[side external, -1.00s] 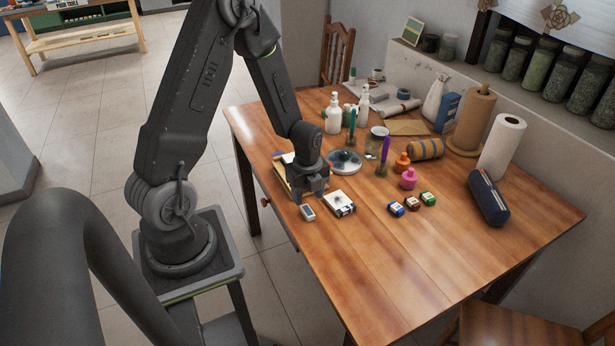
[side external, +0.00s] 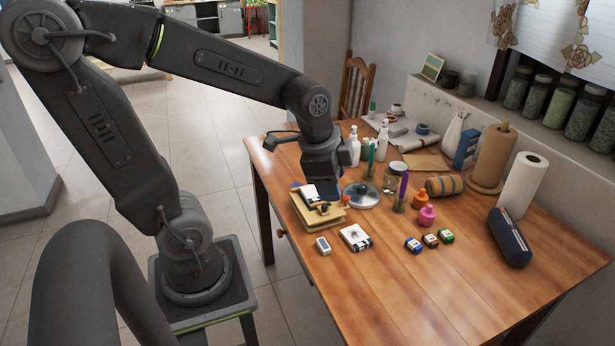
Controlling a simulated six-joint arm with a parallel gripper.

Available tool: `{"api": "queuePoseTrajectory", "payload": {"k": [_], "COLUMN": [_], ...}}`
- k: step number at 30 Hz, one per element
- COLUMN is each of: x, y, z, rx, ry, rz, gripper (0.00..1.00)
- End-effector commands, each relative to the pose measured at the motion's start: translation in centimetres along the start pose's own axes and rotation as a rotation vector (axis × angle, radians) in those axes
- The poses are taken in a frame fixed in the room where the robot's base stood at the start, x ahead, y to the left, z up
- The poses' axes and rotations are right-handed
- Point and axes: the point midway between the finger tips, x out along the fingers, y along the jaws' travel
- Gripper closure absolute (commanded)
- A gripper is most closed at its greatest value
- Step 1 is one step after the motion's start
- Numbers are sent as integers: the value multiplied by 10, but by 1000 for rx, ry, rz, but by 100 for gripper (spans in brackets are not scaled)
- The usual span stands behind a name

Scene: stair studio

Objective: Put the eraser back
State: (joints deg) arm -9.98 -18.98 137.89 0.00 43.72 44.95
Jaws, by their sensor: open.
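A small white block with a dark sleeve, which looks like the eraser (side external: 323,246), lies flat on the wooden table near its left edge. A white box with a dark picture (side external: 355,237) lies just to its right, apart from it. My gripper (side external: 326,184) is above the stack of tan boards (side external: 322,218), behind the eraser and clear of it. It points down, is open and appears empty; its fingertips are hard to make out against dark things on the stack. A similar white box (side external: 310,194) lies on the stack, partly under the gripper.
A round blue-grey dish (side external: 361,196), a glass jar (side external: 397,177) and upright brushes stand right of my gripper. The table's front right is clear.

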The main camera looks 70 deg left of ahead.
Motion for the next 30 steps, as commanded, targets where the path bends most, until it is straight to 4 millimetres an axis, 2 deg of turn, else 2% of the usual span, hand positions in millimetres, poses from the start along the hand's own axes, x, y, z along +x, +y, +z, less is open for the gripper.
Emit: {"api": "queuePoseTrajectory", "payload": {"k": [1, 3, 9, 15, 30], "x": [-19, -37, -68, -75, -75], "y": [13, 28, 57, 65, 64], "z": [-1, 2, 12, 16, 15], "rx": [-97, -242, -533, -622, -622], "ry": [43, 88, 181, 203, 202], "rz": [-21, -30, -20, -9, -9], "gripper": [50, 50, 50, 50, 50]}}
